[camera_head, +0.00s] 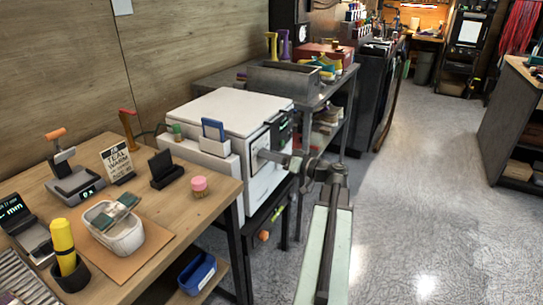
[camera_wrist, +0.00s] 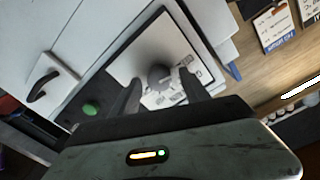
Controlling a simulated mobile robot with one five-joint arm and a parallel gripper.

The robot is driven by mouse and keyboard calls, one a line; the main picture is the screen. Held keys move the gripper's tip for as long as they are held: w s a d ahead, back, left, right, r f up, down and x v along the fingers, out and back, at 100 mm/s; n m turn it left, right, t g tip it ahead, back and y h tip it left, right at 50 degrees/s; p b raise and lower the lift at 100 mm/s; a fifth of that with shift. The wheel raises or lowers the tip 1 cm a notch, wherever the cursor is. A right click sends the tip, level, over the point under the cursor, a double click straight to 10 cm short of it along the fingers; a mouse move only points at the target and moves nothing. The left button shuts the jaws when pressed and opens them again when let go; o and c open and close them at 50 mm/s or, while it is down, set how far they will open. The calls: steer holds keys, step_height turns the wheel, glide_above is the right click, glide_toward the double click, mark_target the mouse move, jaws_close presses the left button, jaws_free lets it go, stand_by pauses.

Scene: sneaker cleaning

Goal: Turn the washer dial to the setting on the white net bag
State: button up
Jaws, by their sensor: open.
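The washer (camera_head: 232,107) is a white box beside the wooden table. In the wrist view its dial (camera_wrist: 159,75) is a dark round knob on a white panel with small labels around it. I cannot read the labels or tell where the dial points. My gripper (camera_wrist: 159,80) is open, with one dark finger on each side of the dial; I cannot tell whether they touch it. In the head view my gripper (camera_head: 264,155) is at the washer's front. A whitish tub-like thing (camera_head: 123,238) with teal on top lies on the table; I cannot tell whether it is the net bag.
A green button (camera_wrist: 90,108) is left of the dial panel. The floor (camera_head: 420,200) at right is clear.

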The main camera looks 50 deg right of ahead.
jaws_close()
steer(key=shift+m, duration=0.3)
steer(key=shift+d+m, duration=0.1)
steer(key=shift+m, duration=3.4)
jaws_free()
